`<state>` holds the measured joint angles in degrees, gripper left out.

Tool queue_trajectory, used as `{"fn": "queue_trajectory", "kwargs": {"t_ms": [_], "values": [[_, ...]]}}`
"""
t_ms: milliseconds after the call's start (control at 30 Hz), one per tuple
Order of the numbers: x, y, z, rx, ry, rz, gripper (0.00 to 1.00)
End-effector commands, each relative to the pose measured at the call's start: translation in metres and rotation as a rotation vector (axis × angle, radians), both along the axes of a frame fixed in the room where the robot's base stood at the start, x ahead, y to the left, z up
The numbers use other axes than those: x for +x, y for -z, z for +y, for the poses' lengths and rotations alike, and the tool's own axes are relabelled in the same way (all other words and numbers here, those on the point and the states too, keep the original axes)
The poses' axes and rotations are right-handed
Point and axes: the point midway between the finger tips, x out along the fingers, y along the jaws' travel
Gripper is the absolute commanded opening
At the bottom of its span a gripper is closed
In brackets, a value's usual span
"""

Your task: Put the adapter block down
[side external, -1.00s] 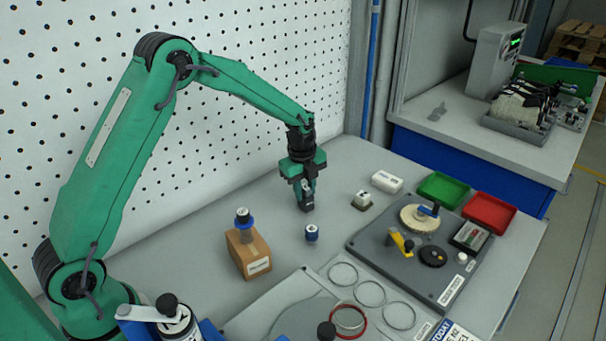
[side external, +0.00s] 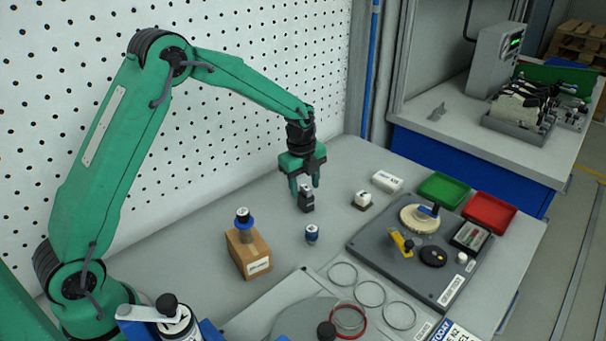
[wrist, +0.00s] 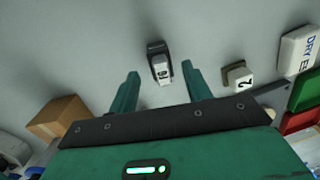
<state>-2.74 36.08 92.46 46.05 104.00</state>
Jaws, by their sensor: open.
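The adapter block (side external: 307,200) is a small dark block with a light grey face. It rests on the grey bench near the pegboard wall. It also shows in the wrist view (wrist: 159,64), lying between and beyond the fingertips. My gripper (side external: 305,188) is open, with one finger on each side of the block. In the wrist view my gripper (wrist: 159,72) shows its two green fingers spread, with a gap to the block on both sides.
A cardboard box (side external: 250,258) is to the left. A small white-topped block (side external: 362,201), white eraser (side external: 387,181), green tray (side external: 443,188), red tray (side external: 489,212) and dark fixture plate (side external: 400,268) are to the right.

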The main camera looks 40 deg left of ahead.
Motion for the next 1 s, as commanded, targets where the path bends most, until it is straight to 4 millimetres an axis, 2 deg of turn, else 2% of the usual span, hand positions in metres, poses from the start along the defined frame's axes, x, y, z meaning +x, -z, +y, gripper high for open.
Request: {"fn": "queue_trajectory", "kwargs": {"t_ms": [400, 600, 800, 1000], "values": [[-0.006, -0.066, 0.000, 0.000, 0.000, -0.004, 0.49], [-0.008, -0.091, 0.000, 0.000, 0.000, -0.003, 0.49], [-0.010, -0.103, 0.000, 0.000, 0.000, -0.001, 0.49], [-0.010, -0.104, 0.000, 0.000, 0.000, 0.000, 0.49]]}}
